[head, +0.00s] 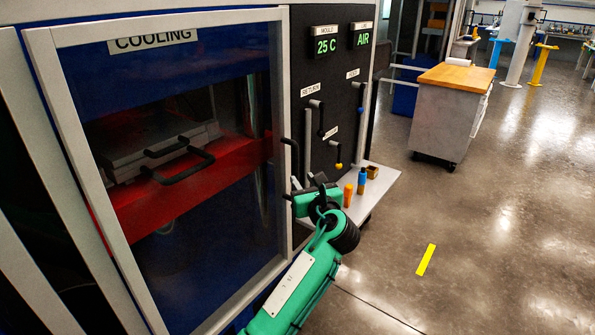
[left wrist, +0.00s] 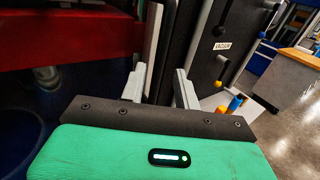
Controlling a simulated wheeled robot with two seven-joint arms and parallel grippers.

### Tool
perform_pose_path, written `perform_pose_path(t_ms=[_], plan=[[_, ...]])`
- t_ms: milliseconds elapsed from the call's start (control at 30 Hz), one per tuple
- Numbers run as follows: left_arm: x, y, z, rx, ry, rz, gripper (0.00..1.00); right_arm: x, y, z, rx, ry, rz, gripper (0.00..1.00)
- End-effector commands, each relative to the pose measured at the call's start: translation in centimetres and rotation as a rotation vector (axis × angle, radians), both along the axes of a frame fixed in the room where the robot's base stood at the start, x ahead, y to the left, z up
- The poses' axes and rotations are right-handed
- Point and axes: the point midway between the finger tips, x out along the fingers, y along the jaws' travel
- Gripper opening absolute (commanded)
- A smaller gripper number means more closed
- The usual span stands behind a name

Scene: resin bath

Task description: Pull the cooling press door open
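The cooling press door (head: 278,120) is a clear panel in a grey frame, at the left of the head view. The COOLING sign (head: 153,41) shows behind its top edge. A black curved handle (head: 291,156) stands on the door's right side. My left gripper (head: 302,187), on a green arm, is at the handle's lower end. In the left wrist view its two grey fingers (left wrist: 160,84) are spread apart, with dark upright parts beyond them. I cannot tell whether they touch the handle. My right gripper is out of view.
A dark panel (head: 338,90) with displays and levers stands right of the door. Below it, a small shelf (head: 378,188) holds orange and blue bottles. A grey cabinet with a wooden top (head: 457,77) stands farther back. The floor at right is clear, with a yellow strip (head: 426,260).

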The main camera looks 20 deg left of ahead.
Motion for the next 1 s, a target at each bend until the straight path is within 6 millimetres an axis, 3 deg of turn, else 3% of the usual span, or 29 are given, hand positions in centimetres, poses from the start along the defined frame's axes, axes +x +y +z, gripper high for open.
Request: perform_pose_path(t_ms=[300,733,767,900,1000], plan=[[4.4,3.2,0.0,-0.001,0.001,0.000,0.32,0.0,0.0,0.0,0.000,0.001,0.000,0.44],[5.3,3.8,-0.1,-0.002,0.001,-0.001,0.32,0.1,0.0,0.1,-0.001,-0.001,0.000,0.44],[5.3,3.8,-0.1,-0.001,0.000,-0.001,0.30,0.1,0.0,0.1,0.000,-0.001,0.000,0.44],[5.3,3.8,-0.1,-0.001,0.000,-0.001,0.02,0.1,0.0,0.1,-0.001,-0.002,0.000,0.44],[5.2,3.8,-0.1,-0.001,0.000,-0.001,0.00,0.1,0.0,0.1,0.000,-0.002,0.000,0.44]])
